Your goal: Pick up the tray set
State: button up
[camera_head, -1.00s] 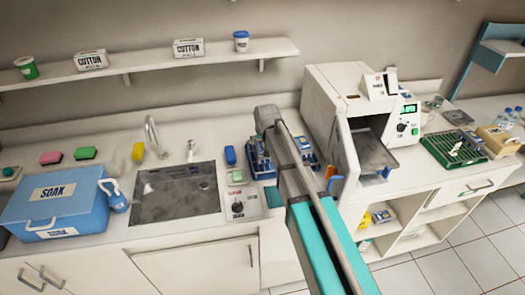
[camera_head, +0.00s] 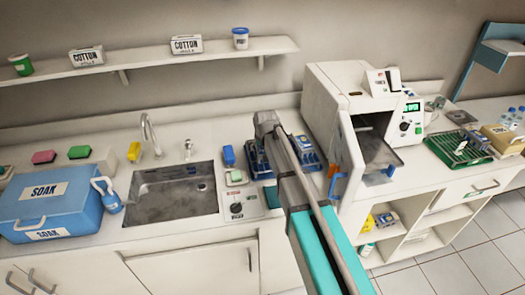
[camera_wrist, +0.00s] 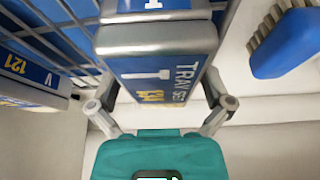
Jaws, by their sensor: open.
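The tray set (camera_wrist: 165,75), a grey-edged box with a blue label reading "TRAY SET", stands in a blue wire rack in the wrist view. My gripper (camera_wrist: 162,103) is open, with one finger on each side of the tray set's near end. I cannot tell whether the fingers touch it. A second labelled set (camera_wrist: 30,75), marked "121" and "V", is at the left in the rack. In the head view the blue rack (camera_head: 257,160) stands on the counter between sink and steriliser; my arm covers part of it and hides my fingertips.
A blue brush (camera_wrist: 285,42) lies right of the tray set in the wrist view. The sink (camera_head: 172,192) is left of the rack. The steriliser (camera_head: 335,95), its door open, stands to the right. A blue SOAK box (camera_head: 50,205) is far left.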

dwell(0.3)
jog(key=c, duration=1.2)
jog(key=shift+o, duration=0.2)
jog(key=shift+r, duration=0.15)
notch_tip(320, 180, up, 3)
jog(key=p, duration=0.3)
jog(key=s+d+r+p, duration=0.1)
jog(key=r+p, duration=0.1)
jog(key=s+d+r+p, duration=0.1)
jog(key=s+r+p, duration=0.1)
jog(key=s+d+r+p, duration=0.1)
jog(key=r+p, duration=0.1)
jog(key=p, duration=0.1)
jog(key=shift+s+d+r, duration=0.1)
jog(key=shift+s+r, duration=0.2)
jog(key=shift+s, duration=0.05)
jog(key=s+d+r+p, duration=0.3)
jog(key=s+d, duration=0.1)
jog(key=s, duration=0.2)
jog(key=shift+s+d, duration=0.4)
jog(key=shift+r, duration=0.1)
